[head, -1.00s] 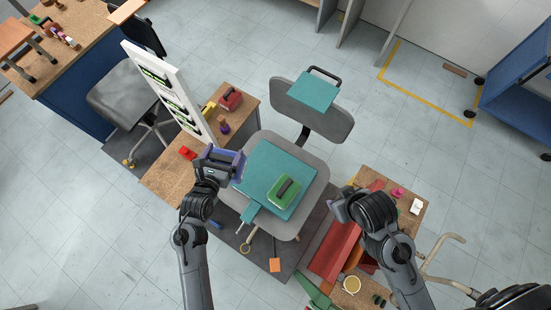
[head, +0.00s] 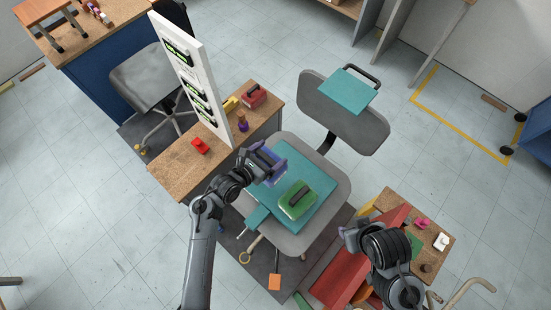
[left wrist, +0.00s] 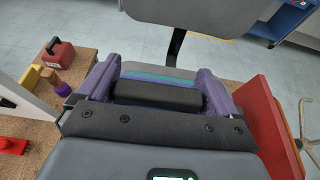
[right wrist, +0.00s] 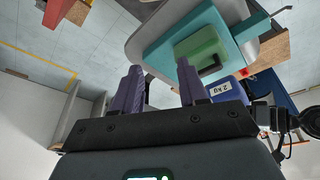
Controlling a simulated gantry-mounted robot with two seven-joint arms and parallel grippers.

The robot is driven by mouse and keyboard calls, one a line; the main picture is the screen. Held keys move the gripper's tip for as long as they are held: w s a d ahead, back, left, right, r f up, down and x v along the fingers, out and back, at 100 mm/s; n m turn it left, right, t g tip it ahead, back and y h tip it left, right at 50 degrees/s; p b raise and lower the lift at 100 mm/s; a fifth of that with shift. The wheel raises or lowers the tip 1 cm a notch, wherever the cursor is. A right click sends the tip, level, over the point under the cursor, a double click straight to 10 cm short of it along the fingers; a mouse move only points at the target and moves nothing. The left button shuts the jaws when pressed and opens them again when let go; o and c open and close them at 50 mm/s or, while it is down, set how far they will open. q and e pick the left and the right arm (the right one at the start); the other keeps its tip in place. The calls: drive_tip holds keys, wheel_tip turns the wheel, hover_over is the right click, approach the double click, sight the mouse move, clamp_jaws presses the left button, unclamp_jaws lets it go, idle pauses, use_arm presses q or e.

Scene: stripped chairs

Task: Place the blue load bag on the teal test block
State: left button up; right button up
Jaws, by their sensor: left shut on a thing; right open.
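The teal test block (head: 322,177) lies flat on the grey chair seat (head: 340,190). A green bag with a dark handle (head: 298,200) sits on it. My left gripper (head: 270,165) is shut on the black handle (left wrist: 157,95) of the blue load bag, above the block's left far part. The bag (right wrist: 226,89) shows in the right wrist view with a weight label; its body is mostly hidden elsewhere. I cannot tell whether it touches the block. My right gripper (head: 350,234) is open and empty, right of the seat; its fingers (right wrist: 158,75) show apart.
The grey backrest (head: 345,125) with a teal pad (head: 347,91) stands behind the seat.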

use_arm(q)
drive_tip(key=shift+w+d+f+b, duration=0.1)
drive_tip(key=shift+f+b, duration=0.35)
drive_tip(key=shift+f, duration=1.05)
drive_tip(key=shift+w+f+b, duration=0.1)
drive_tip(key=shift+f+b, duration=0.3)
drive_tip(key=shift+f, duration=1.7)
drive_tip(key=shift+f, duration=0.15)
drive_tip(key=o, duration=1.7)
drive_tip(key=shift+s+f, duration=0.15)
drive_tip(key=shift+f, duration=0.15)
drive_tip(key=shift+r, duration=0.15)
